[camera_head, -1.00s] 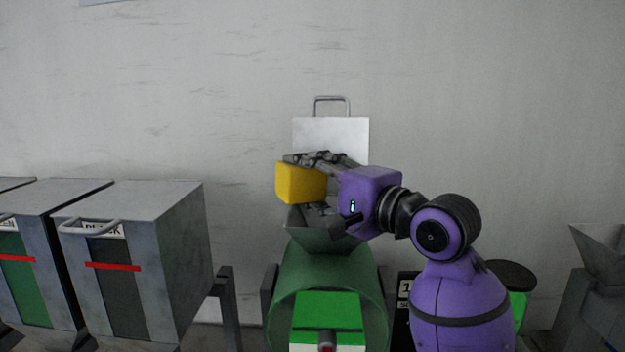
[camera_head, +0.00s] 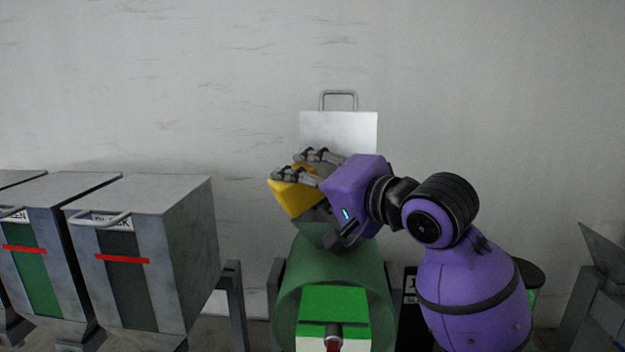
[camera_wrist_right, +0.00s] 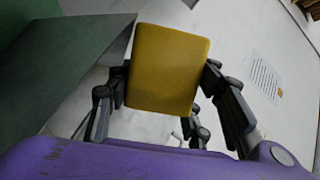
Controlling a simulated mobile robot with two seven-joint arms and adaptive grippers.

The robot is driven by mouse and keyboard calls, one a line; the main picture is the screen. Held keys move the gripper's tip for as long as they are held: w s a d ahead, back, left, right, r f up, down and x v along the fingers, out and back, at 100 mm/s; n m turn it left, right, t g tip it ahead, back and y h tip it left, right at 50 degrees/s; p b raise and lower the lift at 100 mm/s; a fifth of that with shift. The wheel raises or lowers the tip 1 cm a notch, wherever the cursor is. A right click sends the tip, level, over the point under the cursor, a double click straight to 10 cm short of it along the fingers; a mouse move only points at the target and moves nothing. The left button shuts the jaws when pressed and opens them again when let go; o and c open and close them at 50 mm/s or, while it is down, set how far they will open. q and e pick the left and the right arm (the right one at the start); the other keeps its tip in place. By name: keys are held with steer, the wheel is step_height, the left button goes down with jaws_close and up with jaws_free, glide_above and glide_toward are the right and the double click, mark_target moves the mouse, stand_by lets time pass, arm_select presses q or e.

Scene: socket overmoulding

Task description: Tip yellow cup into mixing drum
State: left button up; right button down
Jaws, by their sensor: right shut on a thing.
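The yellow cup (camera_head: 291,199) is held by my right gripper (camera_head: 308,190) above the mixing drum's hopper. The cup is tilted in the head view, and its opening does not show. In the right wrist view the cup (camera_wrist_right: 169,70) sits between the fingers of my right gripper (camera_wrist_right: 168,85), which is shut on it. The mixing drum (camera_head: 335,270) is green, with a hopper at its top that the gripper partly hides. My left gripper is not in view.
Grey bins (camera_head: 145,240) with red stripes stand at the left. A grey panel with a handle (camera_head: 339,130) stands behind the drum. A grey angular metal thing (camera_head: 598,285) is at the right edge.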

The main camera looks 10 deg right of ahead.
mark_target(294, 203)
steer(key=shift+s+a+f+n, duration=0.1)
steer(key=shift+s+a+n, duration=0.05)
steer(key=shift+a+n, duration=0.25)
steer(key=shift+s+a+f+n, duration=0.1)
steer(key=shift+a+n, duration=0.2)
steer(key=shift+a, duration=0.1)
steer(key=shift+f, duration=0.1)
steer(key=shift+s+a+f+n+g+h, duration=0.15)
steer(key=shift+a+f+n+g+h, duration=0.25)
steer(key=shift+a+f+n+h, duration=0.5)
steer(key=shift+a+f+n, duration=0.1)
steer(key=shift+f+n, duration=0.1)
steer(key=shift+n, duration=0.2)
steer(key=a+n+h, duration=0.1)
steer(key=n, duration=0.1)
steer(key=a+n, duration=0.1)
steer(key=n, duration=0.1)
steer(key=a+n+t+h, duration=0.1)
steer(key=n, duration=0.1)
steer(key=shift+s+r+h, duration=0.2)
steer(key=shift+r+h, duration=0.1)
steer(key=shift+r, duration=0.1)
